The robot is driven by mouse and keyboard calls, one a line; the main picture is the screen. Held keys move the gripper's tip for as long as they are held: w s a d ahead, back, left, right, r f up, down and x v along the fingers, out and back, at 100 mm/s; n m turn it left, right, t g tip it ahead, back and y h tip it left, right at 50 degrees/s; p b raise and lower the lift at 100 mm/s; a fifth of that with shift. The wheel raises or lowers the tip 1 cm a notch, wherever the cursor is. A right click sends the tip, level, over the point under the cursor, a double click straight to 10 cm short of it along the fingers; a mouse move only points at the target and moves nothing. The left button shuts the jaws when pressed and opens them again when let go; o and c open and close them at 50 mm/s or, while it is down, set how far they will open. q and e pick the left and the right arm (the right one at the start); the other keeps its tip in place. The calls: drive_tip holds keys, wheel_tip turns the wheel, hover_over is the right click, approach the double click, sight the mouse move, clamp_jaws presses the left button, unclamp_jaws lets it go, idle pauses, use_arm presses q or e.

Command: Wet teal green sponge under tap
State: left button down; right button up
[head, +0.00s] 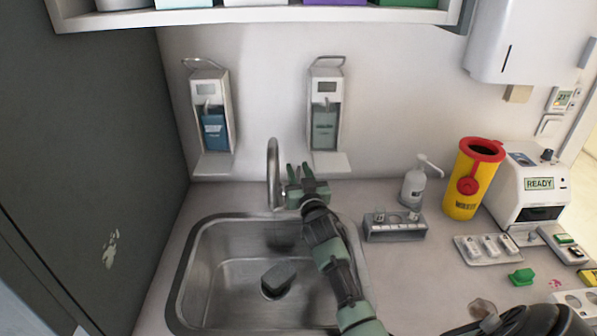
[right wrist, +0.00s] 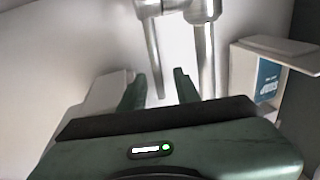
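The steel tap (head: 273,172) rises behind the sink (head: 185,285). A dark grey-green block (head: 279,276) lies in the basin; it may be the teal sponge, but its colour is hard to tell. My right gripper (head: 299,172) is just right of the tap, above the basin's back edge. In the right wrist view its two fingers (right wrist: 158,92) are apart with no sponge between them. A thin metal part of the tap (right wrist: 153,55) hangs near the gap, and a thicker pipe (right wrist: 205,50) stands to its right; contact cannot be told. My left gripper is not in view.
Two wall dispensers (head: 212,125) (head: 326,125) hang behind the sink. Right of it stand a grey rack (head: 395,232), a pump bottle (head: 414,188), a yellow bin (head: 470,185) and a white device (head: 528,190). A green item (head: 522,277) lies on the counter. A dark cabinet (head: 90,130) borders the left.

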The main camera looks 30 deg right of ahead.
drive_tip(key=b+v, duration=0.1)
drive_tip(key=v, duration=0.7)
drive_tip(key=shift+w, duration=0.1)
idle(0.5)
